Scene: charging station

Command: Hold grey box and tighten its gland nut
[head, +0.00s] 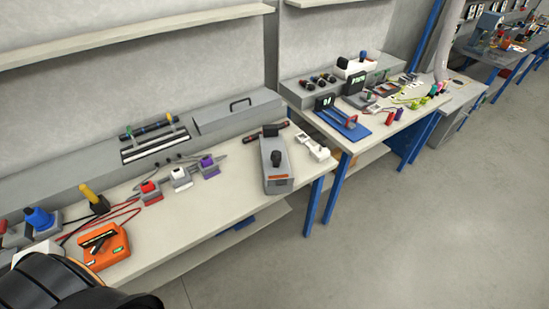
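A grey box (277,170) with a dark knob-like part on its top and an orange label on its front stands at the right end of the near bench. Several smaller grey blocks with coloured caps stand left of it: one red-capped (150,192), one white-capped (180,179), one purple-capped (208,168). A grey block with a larger blue cap (40,219) is at the far left. I cannot tell which part is the gland nut. Neither of my grippers shows; a dark part of my own body fills the bottom left corner.
An orange device (103,245) lies near the bench's front left. A yellow-handled item (92,198) and red cables lie behind it. A white device (313,146) is right of the grey box. A second bench (360,145) holds several tools. The floor (400,240) in front is clear.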

